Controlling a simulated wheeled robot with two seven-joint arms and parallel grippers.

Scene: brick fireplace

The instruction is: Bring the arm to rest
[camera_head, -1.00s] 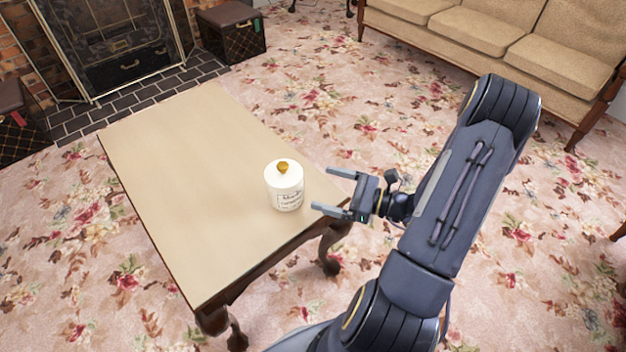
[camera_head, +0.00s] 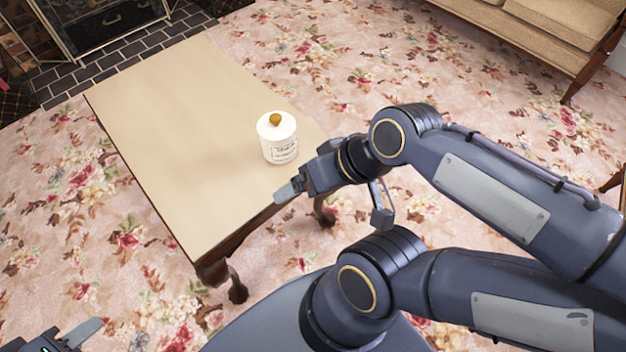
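My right gripper (camera_head: 288,190), on the arm from the right, appears over the table's near right edge. It is seen edge-on with one finger plain, so its opening is hidden; I see nothing held in it. My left gripper (camera_head: 84,331) shows only partly at the bottom left corner, with one finger in view and the rest cut off. A white lidded jar (camera_head: 279,145) with a gold knob stands upright on the wooden table (camera_head: 185,130), just beyond the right gripper and apart from its visible finger.
The tan sofa (camera_head: 560,20) is at the top right. The brick fireplace (camera_head: 100,20) and its dark hearth (camera_head: 85,75) are at the top left. Floral carpet (camera_head: 360,65) lies open around the table, and the rest of the tabletop is bare.

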